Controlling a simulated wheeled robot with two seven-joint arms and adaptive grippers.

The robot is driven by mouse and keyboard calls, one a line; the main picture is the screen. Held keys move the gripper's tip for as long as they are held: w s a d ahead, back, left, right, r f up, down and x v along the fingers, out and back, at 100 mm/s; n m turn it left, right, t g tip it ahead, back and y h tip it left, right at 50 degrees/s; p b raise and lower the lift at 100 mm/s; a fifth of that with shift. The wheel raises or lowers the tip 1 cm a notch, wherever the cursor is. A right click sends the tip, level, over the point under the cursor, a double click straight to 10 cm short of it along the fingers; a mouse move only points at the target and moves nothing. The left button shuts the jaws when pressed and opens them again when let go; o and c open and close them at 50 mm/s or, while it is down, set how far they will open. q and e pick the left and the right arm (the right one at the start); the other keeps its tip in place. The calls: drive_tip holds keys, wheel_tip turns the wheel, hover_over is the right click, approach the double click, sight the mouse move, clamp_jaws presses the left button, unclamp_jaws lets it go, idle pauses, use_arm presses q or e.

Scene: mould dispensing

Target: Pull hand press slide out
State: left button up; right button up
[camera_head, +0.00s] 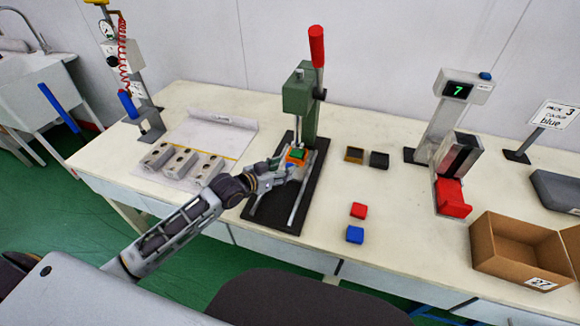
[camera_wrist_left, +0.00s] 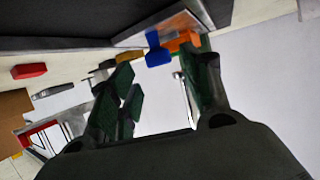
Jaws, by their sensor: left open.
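The hand press (camera_head: 300,95) is green with a red lever handle (camera_head: 317,46) pointing up. It stands on a black base with two pale rails. The orange slide (camera_head: 292,158) sits low under the press head with a green piece (camera_head: 298,153) on it. The slide's orange part (camera_wrist_left: 186,40) and a blue piece, apparently its knob (camera_wrist_left: 157,50), show in the left wrist view. My left gripper (camera_head: 282,172) is open at the front of the slide. In the left wrist view its fingers (camera_wrist_left: 160,78) are apart, with the blue knob just beyond the gap. Contact cannot be told.
Grey mould blocks (camera_head: 182,163) lie left of the press. A red block (camera_head: 359,210) and a blue block (camera_head: 355,234) lie right of it, with two small dark moulds (camera_head: 379,160) behind. A dispenser (camera_head: 455,140) and a cardboard box (camera_head: 520,245) stand further right.

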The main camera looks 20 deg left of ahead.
sight(289, 166)
use_arm(q)
drive_tip(key=shift+w+d+f, duration=0.25)
drive_tip(key=shift+w+f, duration=0.05)
drive_tip(key=shift+w, duration=0.3)
drive_tip(key=shift+x, duration=1.3)
drive_tip(key=shift+w+d+f, duration=0.2)
drive_tip(key=shift+w, duration=0.2)
use_arm(e)
drive_tip(key=shift+w+a, duration=0.2)
drive_tip(key=shift+w, duration=0.65)
drive_tip(key=shift+r, duration=0.1)
use_arm(q)
drive_tip(key=shift+c, duration=0.2)
clamp_jaws()
use_arm(e)
drive_tip(key=shift+s, duration=0.4)
